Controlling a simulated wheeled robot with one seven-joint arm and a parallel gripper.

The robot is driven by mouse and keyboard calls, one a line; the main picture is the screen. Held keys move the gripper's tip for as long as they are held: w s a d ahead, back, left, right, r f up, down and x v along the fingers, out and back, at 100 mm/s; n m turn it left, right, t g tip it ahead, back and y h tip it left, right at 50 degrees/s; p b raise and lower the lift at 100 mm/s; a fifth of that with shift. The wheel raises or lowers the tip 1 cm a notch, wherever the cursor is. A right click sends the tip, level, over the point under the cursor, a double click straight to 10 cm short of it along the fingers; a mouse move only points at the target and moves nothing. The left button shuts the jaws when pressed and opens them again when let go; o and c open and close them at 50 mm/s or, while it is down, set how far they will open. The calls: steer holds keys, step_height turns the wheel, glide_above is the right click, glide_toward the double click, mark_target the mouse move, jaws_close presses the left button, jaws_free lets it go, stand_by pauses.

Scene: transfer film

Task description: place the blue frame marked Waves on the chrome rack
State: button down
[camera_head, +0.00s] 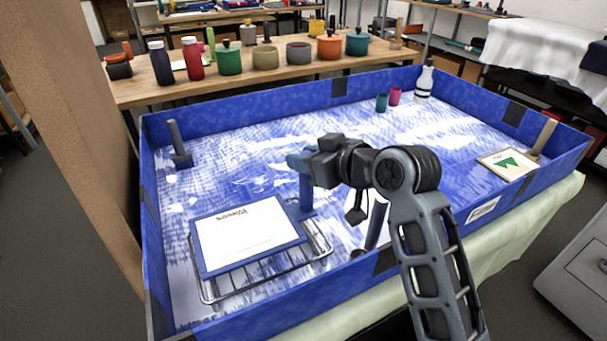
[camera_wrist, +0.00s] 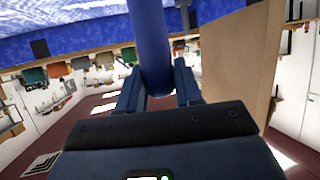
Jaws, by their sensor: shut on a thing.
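The blue frame (camera_head: 196,246) has a white panel with small upside-down lettering, too small to read surely. It lies over the chrome rack (camera_head: 318,252), covering most of it; the rack's wire shows along the front and right. I cannot tell whether the frame rests on the wires or hovers just above. A blue upright post (camera_head: 306,192) stands at the frame's right corner. My gripper (camera_head: 300,163) is shut at the top of this post. In the wrist view the blue post (camera_wrist: 151,45) runs between the two fingers of my gripper (camera_wrist: 158,85).
The blue-walled tray (camera_head: 160,230) surrounds the rack. A wood-toned frame with a green picture (camera_head: 508,164) lies at the right, a white bottle (camera_head: 424,84) and small cups (camera_head: 382,102) at the back. A dark post (camera_head: 178,145) stands at left. The tray's middle is clear.

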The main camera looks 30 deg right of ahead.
mark_target(304, 177)
steer(key=shift+a+f, duration=0.2)
steer(key=shift+f, duration=2)
steer(key=c, duration=0.8)
jaws_free()
steer(key=shift+o, duration=0.2)
steer(key=shift+r, duration=0.2)
steer(key=v, duration=1.2)
steer(key=shift+f, duration=0.2)
steer(key=shift+f, duration=0.1)
